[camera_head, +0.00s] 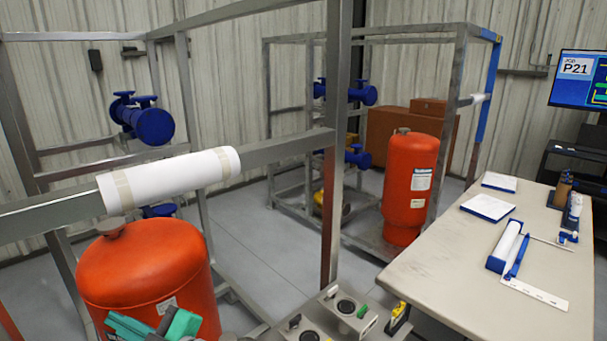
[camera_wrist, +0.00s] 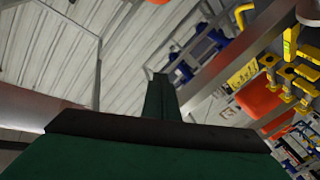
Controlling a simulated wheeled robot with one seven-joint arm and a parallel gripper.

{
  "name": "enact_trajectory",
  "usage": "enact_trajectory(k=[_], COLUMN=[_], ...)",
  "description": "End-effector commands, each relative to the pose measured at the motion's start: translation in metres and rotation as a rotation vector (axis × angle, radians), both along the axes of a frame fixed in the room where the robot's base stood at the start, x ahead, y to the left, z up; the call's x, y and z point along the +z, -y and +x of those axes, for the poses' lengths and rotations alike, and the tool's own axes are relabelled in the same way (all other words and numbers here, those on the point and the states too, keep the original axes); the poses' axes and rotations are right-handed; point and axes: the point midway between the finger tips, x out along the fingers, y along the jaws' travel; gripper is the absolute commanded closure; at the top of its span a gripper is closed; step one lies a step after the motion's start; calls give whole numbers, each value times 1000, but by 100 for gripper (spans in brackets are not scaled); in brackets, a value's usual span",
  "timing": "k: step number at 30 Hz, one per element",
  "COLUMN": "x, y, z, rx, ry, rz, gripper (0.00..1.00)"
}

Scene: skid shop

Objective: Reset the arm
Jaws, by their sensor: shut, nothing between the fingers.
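My gripper (camera_wrist: 161,85) shows in the wrist view as dark green fingers closed together, with nothing held between them. In the head view, green parts that look like my gripper (camera_head: 155,325) show at the bottom left edge, in front of an orange tank (camera_head: 140,265).
A metal frame with a paper-wrapped rail (camera_head: 170,178) crosses the left. A grey box with dials (camera_head: 335,312) stands at bottom centre. A table (camera_head: 440,275) with papers and tools is at right. Another orange tank (camera_head: 410,185) stands behind. Yellow pipework (camera_wrist: 242,73) shows in the wrist view.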

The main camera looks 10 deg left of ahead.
Motion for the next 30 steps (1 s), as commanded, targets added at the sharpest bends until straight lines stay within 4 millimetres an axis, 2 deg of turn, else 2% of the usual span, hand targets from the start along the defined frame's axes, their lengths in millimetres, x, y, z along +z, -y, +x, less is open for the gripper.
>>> enact_trajectory(k=[3, 7, 14, 17, 23, 30], x=[12, 18, 5, -9, -52, -119], y=[9, 25, 67, 88, 131, 183], z=[10, 22, 44, 50, 52, 34], rx=[-69, -152, -318, -396, -559, -765], ry=[-70, -142, -271, -326, -429, -528], rz=[144, 281, 490, 564, 681, 761], gripper=[100, 100, 100, 100, 100, 100])
